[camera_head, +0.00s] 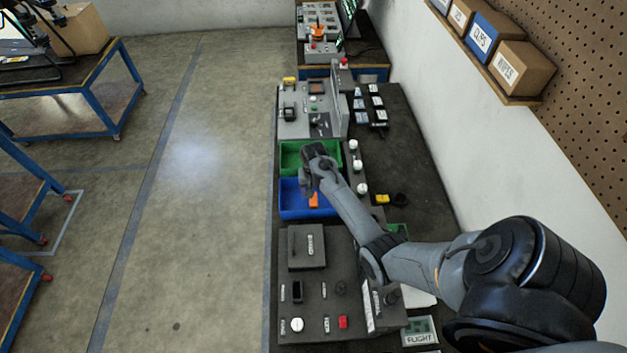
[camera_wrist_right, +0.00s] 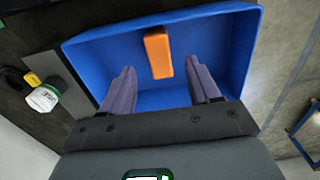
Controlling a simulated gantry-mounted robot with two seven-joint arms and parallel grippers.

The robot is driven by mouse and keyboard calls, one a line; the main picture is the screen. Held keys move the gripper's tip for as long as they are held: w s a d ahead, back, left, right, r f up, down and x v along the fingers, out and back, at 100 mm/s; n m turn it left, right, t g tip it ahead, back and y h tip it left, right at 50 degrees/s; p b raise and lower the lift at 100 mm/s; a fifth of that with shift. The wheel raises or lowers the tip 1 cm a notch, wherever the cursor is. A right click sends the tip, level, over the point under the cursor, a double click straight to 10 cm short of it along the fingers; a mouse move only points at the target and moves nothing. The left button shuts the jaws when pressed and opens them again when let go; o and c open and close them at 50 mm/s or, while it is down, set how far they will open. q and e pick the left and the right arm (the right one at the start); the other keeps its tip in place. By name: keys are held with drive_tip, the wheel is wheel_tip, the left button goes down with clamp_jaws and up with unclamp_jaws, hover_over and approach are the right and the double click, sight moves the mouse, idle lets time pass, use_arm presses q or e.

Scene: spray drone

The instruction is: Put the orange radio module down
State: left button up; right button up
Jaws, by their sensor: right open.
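The orange radio module (camera_head: 314,200) lies inside the blue bin (camera_head: 290,197). In the right wrist view the module (camera_wrist_right: 158,53) rests in the blue bin (camera_wrist_right: 90,52), near its far wall. My right gripper (camera_wrist_right: 163,78) is open and empty above the bin, its two fingers apart with the module beyond and between their tips. In the head view the right gripper (camera_head: 308,187) hangs over the bin, and the arm hides part of it. My left gripper is not in view.
A green bin (camera_head: 290,155) stands directly behind the blue one. White-capped bottles (camera_head: 361,188) stand to the right of the bins. A dark panel with slots and small parts (camera_head: 306,247) lies in front. Shelf boxes (camera_head: 520,68) hang on the right wall.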

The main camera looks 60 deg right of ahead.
wheel_tip(320, 180, up, 7)
drive_tip(key=shift+f, duration=0.15)
idle(0.5)
